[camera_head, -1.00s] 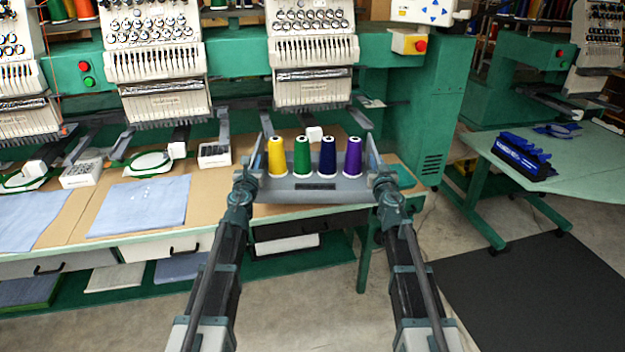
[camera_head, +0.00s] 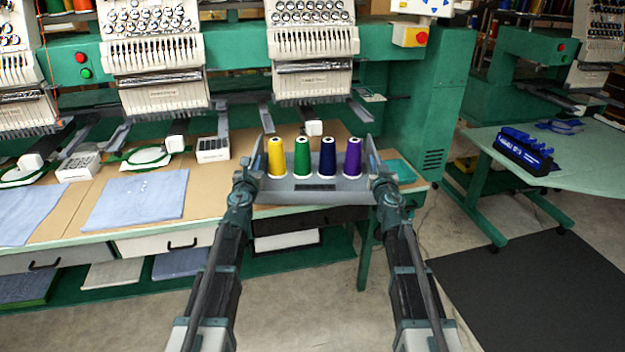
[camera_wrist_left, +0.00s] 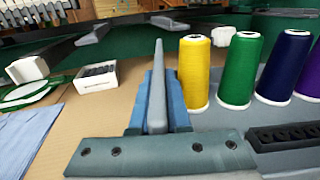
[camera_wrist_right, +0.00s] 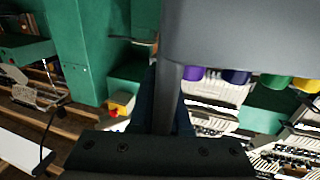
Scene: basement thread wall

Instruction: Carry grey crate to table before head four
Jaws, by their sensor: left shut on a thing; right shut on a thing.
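The grey crate (camera_head: 316,197) is held between my two grippers, over the front edge of the long table (camera_head: 110,236). It carries a yellow cone (camera_head: 277,158), a green cone (camera_head: 302,158), a dark blue cone (camera_head: 327,158) and a purple cone (camera_head: 352,158), all upright. My left gripper (camera_head: 250,172) is shut on the crate's left wall, which shows between its fingers in the left wrist view (camera_wrist_left: 157,90). My right gripper (camera_head: 380,175) is shut on the right wall, seen also in the right wrist view (camera_wrist_right: 170,95). An embroidery head (camera_head: 313,50) stands behind the crate. Whether the crate touches the table is hidden.
Blue cloth (camera_head: 137,198), a hoop (camera_head: 147,157) and a small white box (camera_head: 213,149) lie on the table left of the crate. A green machine post (camera_head: 430,110) stands at right. A side table (camera_head: 575,165) holds a blue rack (camera_head: 523,152). A dark mat (camera_head: 540,290) covers the floor.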

